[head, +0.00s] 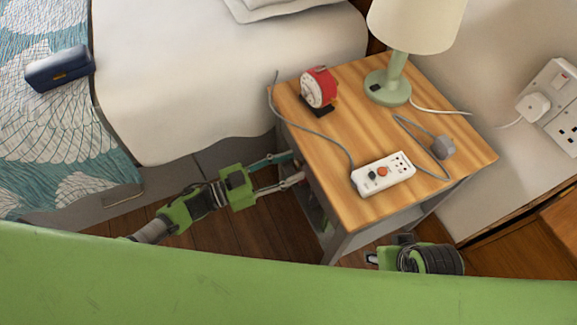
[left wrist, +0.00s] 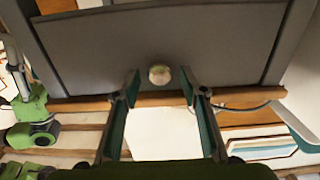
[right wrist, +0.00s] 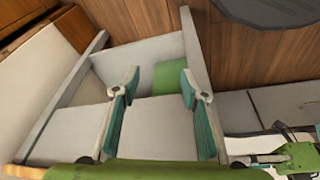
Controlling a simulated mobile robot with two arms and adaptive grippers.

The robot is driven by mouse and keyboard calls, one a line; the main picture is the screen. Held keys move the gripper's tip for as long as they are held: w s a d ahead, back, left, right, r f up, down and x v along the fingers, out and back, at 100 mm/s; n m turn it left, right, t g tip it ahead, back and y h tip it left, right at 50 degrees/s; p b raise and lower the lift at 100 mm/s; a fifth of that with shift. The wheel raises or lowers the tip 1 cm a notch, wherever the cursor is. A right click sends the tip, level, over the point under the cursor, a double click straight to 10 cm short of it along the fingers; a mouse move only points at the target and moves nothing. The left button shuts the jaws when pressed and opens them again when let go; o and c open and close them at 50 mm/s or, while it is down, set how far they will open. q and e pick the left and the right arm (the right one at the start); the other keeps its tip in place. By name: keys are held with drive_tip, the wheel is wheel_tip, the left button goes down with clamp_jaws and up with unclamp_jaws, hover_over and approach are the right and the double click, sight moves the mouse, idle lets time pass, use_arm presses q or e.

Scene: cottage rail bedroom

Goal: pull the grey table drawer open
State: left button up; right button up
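The grey drawer front (left wrist: 110,45) of the small wooden-topped table (head: 440,160) fills the upper left wrist view. It sits within the grey table frame, with no clear gap visible. Its pale round knob (left wrist: 159,75) lies between the two fingertips of my left gripper (head: 296,167). Those fingers are apart, one on each side of the knob, and seem not to touch it. My right gripper (right wrist: 160,75) is open and empty by another side of the table, low down, beside grey frame parts.
On the tabletop are a red alarm clock (head: 319,88), a green-based lamp (head: 388,87), a white power strip (head: 383,174) and a grey plug (head: 442,147) with cables. The bed (head: 200,70) borders the table at left. A wall socket (head: 552,98) is at right.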

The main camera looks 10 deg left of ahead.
use_arm(q)
clamp_jaws()
use_arm(e)
drive_tip(key=shift+s, duration=0.1)
use_arm(q)
drive_tip(key=shift+s+a, duration=0.25)
drive_tip(key=shift+a, duration=0.1)
drive_tip(key=p+v, duration=0.2)
drive_tip(key=v, duration=1.9)
drive_tip(key=shift+a, duration=0.15)
use_arm(e)
wheel_tip(320, 180, down, 8)
drive_tip(key=shift+w+r, duration=0.25)
drive_tip(key=shift+w, duration=0.05)
use_arm(q)
drive_tip(key=shift+s, duration=0.1)
use_arm(e)
drive_tip(key=shift+a, duration=0.1)
